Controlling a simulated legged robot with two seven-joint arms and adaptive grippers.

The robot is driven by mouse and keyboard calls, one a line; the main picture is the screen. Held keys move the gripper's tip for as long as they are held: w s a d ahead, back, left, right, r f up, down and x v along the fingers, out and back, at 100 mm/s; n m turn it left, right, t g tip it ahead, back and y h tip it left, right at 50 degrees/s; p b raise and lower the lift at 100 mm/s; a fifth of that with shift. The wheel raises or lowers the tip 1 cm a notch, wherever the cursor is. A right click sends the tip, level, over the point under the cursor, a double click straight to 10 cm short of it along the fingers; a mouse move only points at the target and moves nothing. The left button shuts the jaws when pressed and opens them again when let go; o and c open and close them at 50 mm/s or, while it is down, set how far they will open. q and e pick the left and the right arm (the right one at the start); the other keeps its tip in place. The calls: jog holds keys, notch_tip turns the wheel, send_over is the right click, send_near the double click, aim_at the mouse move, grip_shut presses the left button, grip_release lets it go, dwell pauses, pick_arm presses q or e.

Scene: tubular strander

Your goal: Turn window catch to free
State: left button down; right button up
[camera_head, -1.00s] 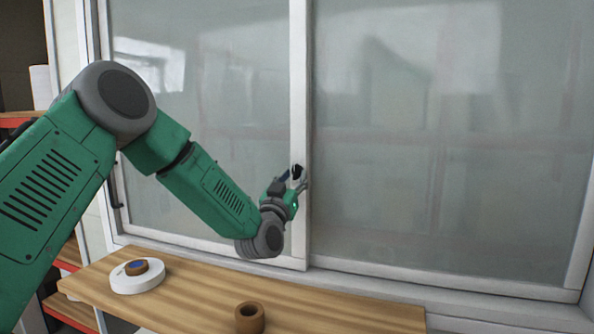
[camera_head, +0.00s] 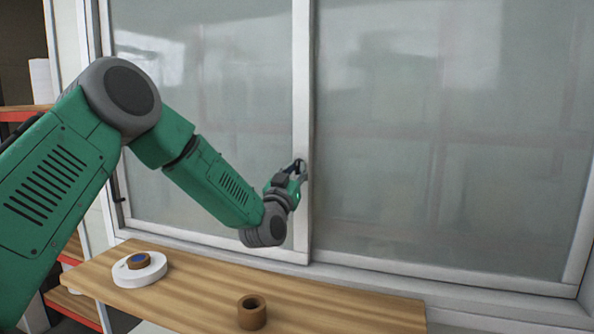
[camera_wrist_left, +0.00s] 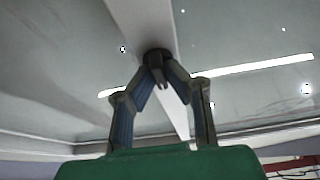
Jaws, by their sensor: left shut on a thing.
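The window catch is a small dark piece on the white upright (camera_head: 302,90) where the two sliding panes meet. In the left wrist view the catch (camera_wrist_left: 157,55) shows as a dark round base with a short lever pointing down between the fingertips. My left gripper (camera_head: 297,169) is at the catch and mostly covers it in the head view. In the left wrist view the two fingers of my left gripper (camera_wrist_left: 158,75) close in on the lever from both sides and hold it. My right gripper is not in view.
A dark handle (camera_head: 116,185) is on the window's left edge. Orange shelving (camera_head: 25,113) stands at the far left.

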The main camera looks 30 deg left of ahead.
pick_arm(q)
jog(key=shift+a+r, duration=0.1)
jog(key=shift+r, duration=0.15)
jog(key=m+h+b, duration=0.1)
jog(key=m+h, duration=0.1)
jog(key=m, duration=0.2)
jog(key=m+h+b, duration=0.1)
jog(key=m+h, duration=0.1)
jog(key=m, duration=0.3)
jog(key=shift+h+b, duration=0.3)
jog(key=m+h, duration=0.1)
jog(key=m, duration=0.2)
jog(key=m+g+h+b, duration=0.1)
jog(key=m, duration=0.2)
jog(key=shift+r+m+g+h+b, duration=0.1)
jog(key=shift+m+g+h+b, duration=0.2)
jog(key=shift+m, duration=0.1)
jog(key=shift+a, duration=0.1)
jog(key=c, duration=1.8)
grip_release()
jog(key=shift+o, duration=0.9)
jog(key=shift+w, duration=0.1)
jog(key=shift+w+f, duration=0.1)
jog(key=shift+f, duration=0.2)
